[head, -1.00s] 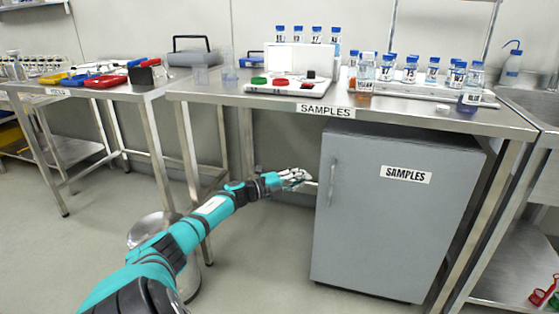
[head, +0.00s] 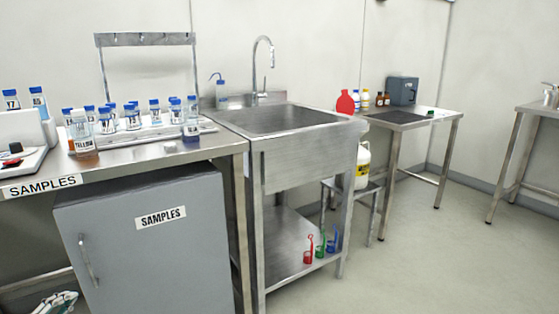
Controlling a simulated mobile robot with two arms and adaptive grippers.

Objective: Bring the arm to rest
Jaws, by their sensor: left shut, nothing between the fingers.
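My left gripper (head: 55,302) shows only in part at the bottom left corner of the head view. Its fingers are shut with nothing between them. It is low, in front of and to the left of the grey SAMPLES cabinet (head: 150,255), apart from the cabinet's vertical handle (head: 88,260). The rest of the left arm is out of the picture. The cabinet door is closed. My right gripper is not in view.
The samples table (head: 140,160) carries several blue-capped bottles. A steel sink (head: 285,118) stands right of it, with red, green and blue items on its lower shelf (head: 290,255). A small table (head: 400,122) stands further right. The floor (head: 420,270) at right is clear.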

